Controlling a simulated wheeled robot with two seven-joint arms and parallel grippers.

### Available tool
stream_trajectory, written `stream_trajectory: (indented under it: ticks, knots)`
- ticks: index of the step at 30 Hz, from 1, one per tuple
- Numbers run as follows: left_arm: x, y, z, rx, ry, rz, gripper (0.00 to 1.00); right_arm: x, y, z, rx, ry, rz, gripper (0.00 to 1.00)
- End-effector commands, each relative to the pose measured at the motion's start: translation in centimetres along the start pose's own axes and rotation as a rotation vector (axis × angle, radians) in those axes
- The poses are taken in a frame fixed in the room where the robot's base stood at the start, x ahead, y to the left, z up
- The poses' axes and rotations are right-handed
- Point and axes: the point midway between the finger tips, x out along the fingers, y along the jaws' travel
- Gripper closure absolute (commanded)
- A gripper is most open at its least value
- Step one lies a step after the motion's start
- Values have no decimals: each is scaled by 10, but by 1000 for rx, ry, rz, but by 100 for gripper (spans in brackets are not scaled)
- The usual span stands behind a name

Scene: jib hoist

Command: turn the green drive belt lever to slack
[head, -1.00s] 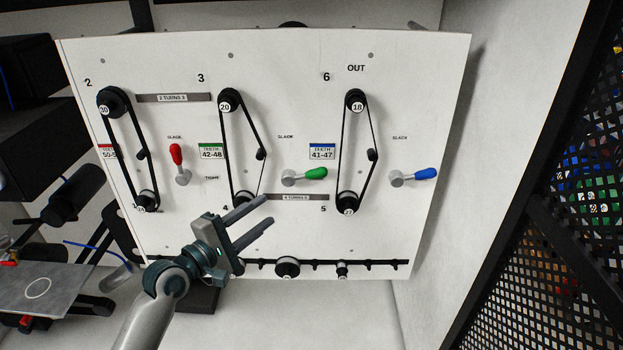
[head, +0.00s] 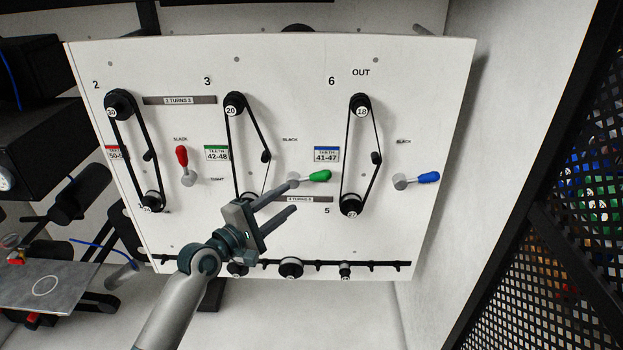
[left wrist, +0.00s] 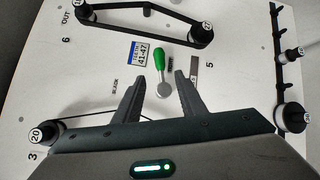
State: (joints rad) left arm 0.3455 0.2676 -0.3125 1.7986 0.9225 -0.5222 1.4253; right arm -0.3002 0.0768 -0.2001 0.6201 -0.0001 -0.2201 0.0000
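The green lever (head: 319,176) is on the white panel (head: 290,225), between the middle and right belts. Its green handle points right from its grey pivot, and the label above it reads SLACK. My left gripper (head: 294,200) is open and empty, just below and left of the lever in the head view. In the left wrist view, the green lever (left wrist: 159,62) stands ahead of and between the two open fingertips (left wrist: 158,80), with its grey pivot nearest them. I cannot tell any contact. My right gripper is not in view.
A red lever (head: 182,157) points up at the left, and a blue lever (head: 428,177) points right at the right. The middle belt (head: 251,130) and right belt (head: 345,150) flank the green lever. A black rail with spare pulleys (head: 291,268) runs along the panel's bottom.

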Motion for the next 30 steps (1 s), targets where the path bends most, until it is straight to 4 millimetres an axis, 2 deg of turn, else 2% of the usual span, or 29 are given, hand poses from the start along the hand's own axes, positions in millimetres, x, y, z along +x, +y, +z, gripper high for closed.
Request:
stream_trajectory:
  ticks: [6,15,21,30]
  knots:
    - [41,2,1,-1,-1,-1,63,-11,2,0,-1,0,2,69]
    - [89,1,0,2,1,0,63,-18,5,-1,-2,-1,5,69]
    - [107,0,0,1,0,0,63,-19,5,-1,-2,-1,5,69]
    - [112,0,0,0,0,0,63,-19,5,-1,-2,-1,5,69]
